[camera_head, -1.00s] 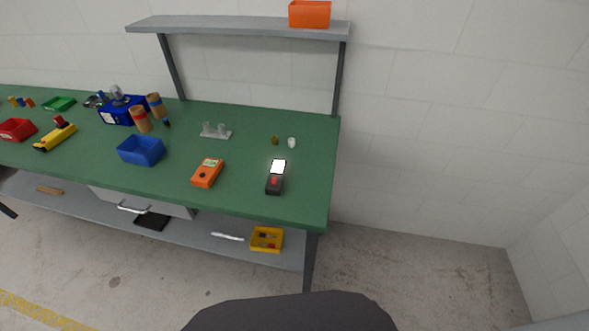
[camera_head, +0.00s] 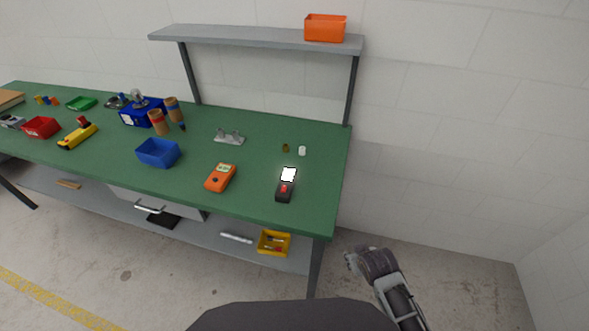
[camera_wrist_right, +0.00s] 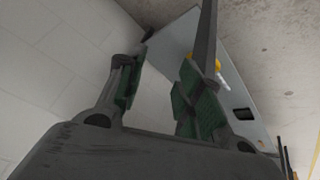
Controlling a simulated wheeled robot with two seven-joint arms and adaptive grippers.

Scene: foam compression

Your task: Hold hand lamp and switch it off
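The hand lamp (camera_head: 284,190) is a small black block with a glowing white panel and a red button. It lies on the green workbench (camera_head: 255,198) near its right front corner, and its panel is lit. My right gripper (camera_head: 353,260) is beyond the bench's right end, lower than the bench top and well apart from the lamp. In the right wrist view my right gripper (camera_wrist_right: 158,82) has its green-padded fingers spread with nothing between them. The lamp cannot be made out in that view. My left gripper is not in view.
An orange meter (camera_head: 221,178) and a blue bin (camera_head: 158,153) lie left of the lamp. Two small items, one white (camera_head: 302,151), stand behind it. A shelf post (camera_head: 352,90) rises at the back right. Bare floor lies right of the bench.

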